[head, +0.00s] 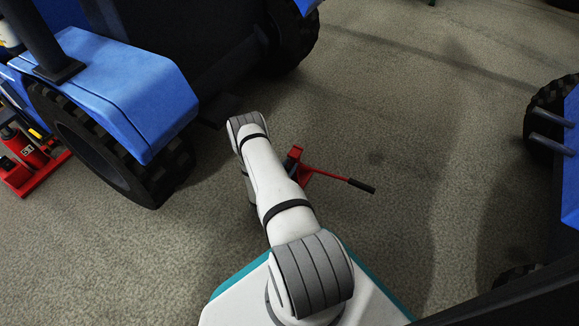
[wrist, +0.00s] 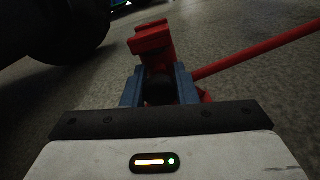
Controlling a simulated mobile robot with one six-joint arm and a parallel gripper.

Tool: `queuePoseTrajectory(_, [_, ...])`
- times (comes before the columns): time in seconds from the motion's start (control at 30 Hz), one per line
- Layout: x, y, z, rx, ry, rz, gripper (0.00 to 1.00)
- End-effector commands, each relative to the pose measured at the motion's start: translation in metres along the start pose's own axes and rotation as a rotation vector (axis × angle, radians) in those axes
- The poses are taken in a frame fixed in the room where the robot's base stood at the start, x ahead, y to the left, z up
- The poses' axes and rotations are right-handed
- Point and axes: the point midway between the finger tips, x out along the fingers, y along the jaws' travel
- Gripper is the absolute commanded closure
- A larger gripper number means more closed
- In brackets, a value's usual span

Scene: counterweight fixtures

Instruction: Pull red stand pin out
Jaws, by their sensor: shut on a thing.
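A red stand (wrist: 152,40) rises just beyond my gripper (wrist: 160,86) in the wrist view. My gripper's two blue-grey fingers are shut on a dark, rounded piece (wrist: 158,92) at the front of the stand, which looks like the stand's pin. Its full shape is hidden between the fingers, and I cannot tell how far it sits in the stand. In the head view the red stand (head: 294,156) shows only partly beside my arm, and my gripper is hidden there.
A red bar (wrist: 255,55) runs right from the stand; its black-tipped end (head: 360,186) lies over open floor. A blue tractor (head: 130,85) with large wheels stands at left, with a red jack (head: 28,150) beside it. Another blue vehicle (head: 570,150) is at the right edge.

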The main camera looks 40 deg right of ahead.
Motion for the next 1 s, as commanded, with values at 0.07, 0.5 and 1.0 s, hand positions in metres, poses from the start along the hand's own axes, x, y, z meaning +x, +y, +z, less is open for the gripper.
queuePoseTrajectory(0.07, [0.0,0.001,0.0,0.001,0.0,0.002,1.0])
queuePoseTrajectory(0.5, [-0.034,0.002,0.0,0.001,0.001,0.006,1.0])
queuePoseTrajectory(1.0, [-0.033,0.001,0.0,0.001,0.0,0.003,0.53])
